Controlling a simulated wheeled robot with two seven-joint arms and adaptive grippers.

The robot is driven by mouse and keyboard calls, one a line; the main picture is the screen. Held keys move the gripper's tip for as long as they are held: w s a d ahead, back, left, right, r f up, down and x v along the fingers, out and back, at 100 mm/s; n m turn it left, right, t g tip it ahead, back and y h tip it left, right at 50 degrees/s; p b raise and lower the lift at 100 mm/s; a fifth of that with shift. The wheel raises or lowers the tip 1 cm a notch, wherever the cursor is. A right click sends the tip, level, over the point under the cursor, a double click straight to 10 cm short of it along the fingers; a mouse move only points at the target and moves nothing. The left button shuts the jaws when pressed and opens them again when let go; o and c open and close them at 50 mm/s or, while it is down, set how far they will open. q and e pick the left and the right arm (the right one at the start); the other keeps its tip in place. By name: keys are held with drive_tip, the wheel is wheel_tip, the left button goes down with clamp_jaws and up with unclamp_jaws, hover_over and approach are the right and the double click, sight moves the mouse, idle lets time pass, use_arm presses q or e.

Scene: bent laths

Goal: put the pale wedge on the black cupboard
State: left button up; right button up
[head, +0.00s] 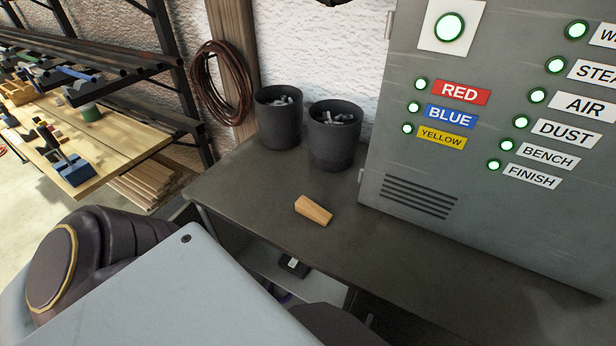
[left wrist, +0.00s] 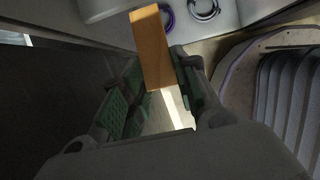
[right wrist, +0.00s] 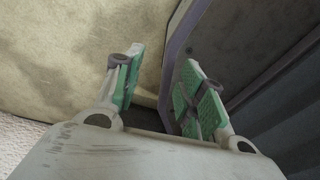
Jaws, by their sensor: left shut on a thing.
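A pale wooden wedge (head: 313,210) shows in the head view against the dark top (head: 255,195) of a low cupboard-like bench, in front of the grey cabinet. No gripper fingers show around it there. In the left wrist view my left gripper (left wrist: 160,88) is shut on an orange-tan wedge (left wrist: 152,45), which sticks out past the green pads. I cannot tell whether both views show the same wedge. My right gripper (right wrist: 155,90), in the right wrist view, has its green pads apart with nothing between them. My arm covers the lower left of the head view.
Two dark bins (head: 278,117) (head: 335,135) with scraps stand at the back of the dark top. A grey cabinet (head: 480,200) with lamps and labels rises at right. An open shelf (head: 270,270) lies below the top. A wooden workbench (head: 120,145) stands at left.

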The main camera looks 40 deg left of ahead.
use_arm(q)
drive_tip(key=shift+w, duration=0.2)
drive_tip(key=shift+w+a, duration=0.15)
drive_tip(key=shift+w, duration=0.45)
drive_tip(key=w, duration=0.4)
drive_tip(key=w+a, duration=0.1)
drive_tip(key=w, duration=0.3)
drive_tip(key=w+a, duration=0.1)
drive_tip(key=w, duration=0.3)
drive_tip(key=shift+w+a, duration=0.1)
drive_tip(key=shift+a, duration=0.1)
drive_tip(key=shift+w+a, duration=0.15)
drive_tip(key=shift+w, duration=0.65)
drive_tip(key=shift+w+a, duration=0.15)
drive_tip(key=shift+w, duration=0.6)
use_arm(e)
drive_tip(key=shift+w+a+r, duration=0.25)
drive_tip(key=shift+w, duration=0.35)
use_arm(q)
drive_tip(key=shift+w, duration=0.45)
drive_tip(key=shift+f, duration=1.75)
use_arm(e)
drive_tip(key=shift+s+f, duration=0.15)
drive_tip(key=shift+s, duration=0.05)
use_arm(q)
drive_tip(key=shift+f, duration=0.1)
use_arm(e)
drive_tip(key=shift+d, duration=0.1)
